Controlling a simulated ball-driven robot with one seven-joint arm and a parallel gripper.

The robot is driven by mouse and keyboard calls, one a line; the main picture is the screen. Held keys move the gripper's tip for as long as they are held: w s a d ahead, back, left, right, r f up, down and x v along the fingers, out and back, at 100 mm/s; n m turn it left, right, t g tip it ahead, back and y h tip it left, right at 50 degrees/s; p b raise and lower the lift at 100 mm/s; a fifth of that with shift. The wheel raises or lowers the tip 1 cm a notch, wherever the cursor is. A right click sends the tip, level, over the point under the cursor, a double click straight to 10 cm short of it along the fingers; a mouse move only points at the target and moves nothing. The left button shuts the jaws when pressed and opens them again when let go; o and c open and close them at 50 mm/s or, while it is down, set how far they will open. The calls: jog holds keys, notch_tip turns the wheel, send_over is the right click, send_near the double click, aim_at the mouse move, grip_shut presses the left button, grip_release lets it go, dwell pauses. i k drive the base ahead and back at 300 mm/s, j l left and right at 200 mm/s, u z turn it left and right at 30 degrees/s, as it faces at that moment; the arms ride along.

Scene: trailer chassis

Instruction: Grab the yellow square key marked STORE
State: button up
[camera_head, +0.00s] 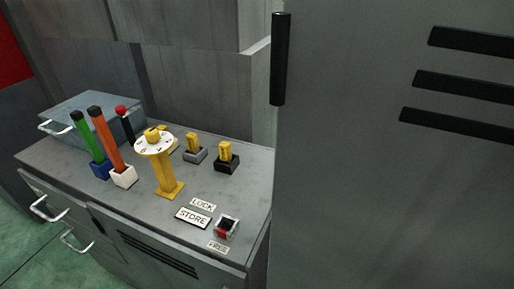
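Two small yellow block-shaped pieces stand upright on the grey cabinet top (75,158). One yellow piece (193,141) sits in a grey holder (195,155), and the other yellow piece (225,151) sits in a black holder (227,165). I cannot read any marking on either piece. A white plate reading STORE (193,217) lies near the cabinet's front edge, with a LOCK plate (203,205) behind it. A small red and dark socket (227,228) stands right of them, beside a FREE plate (218,246). My gripper is not in view.
A yellow post with a white dial (168,178) stands mid-cabinet and partly hides another yellow piece. A green stick (86,137), an orange stick (106,138) and a red knob (121,111) stand left. A tall grey door (390,190) with a black handle blocks the right.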

aim_at(225, 150)
jog(key=i+j+z, duration=0.1)
jog(key=j+z, duration=0.2)
jog(key=j, duration=0.45)
jog(key=j+z, duration=0.3)
jog(key=j, duration=0.4)
